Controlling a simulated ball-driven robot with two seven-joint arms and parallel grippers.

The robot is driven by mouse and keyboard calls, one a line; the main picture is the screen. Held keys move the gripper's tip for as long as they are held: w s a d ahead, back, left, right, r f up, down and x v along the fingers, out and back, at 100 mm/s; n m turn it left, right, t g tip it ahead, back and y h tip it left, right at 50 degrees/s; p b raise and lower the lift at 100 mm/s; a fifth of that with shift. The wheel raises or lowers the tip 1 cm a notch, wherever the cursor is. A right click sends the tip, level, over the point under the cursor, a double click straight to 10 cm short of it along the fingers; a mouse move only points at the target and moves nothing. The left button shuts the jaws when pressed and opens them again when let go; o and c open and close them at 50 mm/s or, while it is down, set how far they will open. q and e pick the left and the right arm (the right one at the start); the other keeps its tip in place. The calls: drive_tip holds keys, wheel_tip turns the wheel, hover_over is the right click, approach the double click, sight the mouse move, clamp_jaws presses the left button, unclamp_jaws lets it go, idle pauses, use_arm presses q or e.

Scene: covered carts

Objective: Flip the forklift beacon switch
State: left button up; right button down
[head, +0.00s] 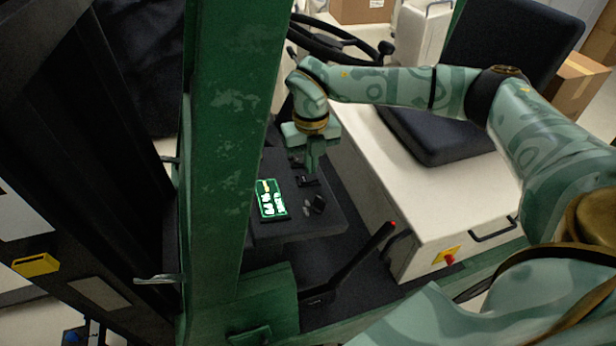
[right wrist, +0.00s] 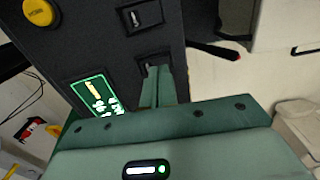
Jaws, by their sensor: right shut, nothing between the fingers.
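The dark control panel (head: 285,225) of the forklift carries several small black switches. One switch (head: 307,181) is right under my right gripper (head: 314,170), and another switch (head: 316,205) is nearer the panel's front edge. In the right wrist view the shut, empty fingers (right wrist: 164,74) point at a recessed switch (right wrist: 150,63) and partly hide it. I cannot tell whether they touch it. A second switch (right wrist: 138,18) shows clear in its square recess. Labels are too small to read, so I cannot tell which is the beacon switch. My left gripper is out of view.
A lit green-framed display (head: 271,199) sits left of the switches. A yellow round button (right wrist: 40,12) is on the panel. A green mast post (head: 225,150) stands close on the left. A red-tipped lever (head: 360,262), the steering wheel (head: 340,45) and the black seat (head: 440,125) are around.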

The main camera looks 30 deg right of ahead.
sight(310, 177)
drive_tip(key=shift+f+b, duration=0.5)
drive_tip(key=shift+f, duration=0.4)
drive_tip(key=shift+s, duration=0.1)
wheel_tip(310, 177, up, 7)
drive_tip(key=p, duration=0.6)
idle(0.3)
idle(0.4)
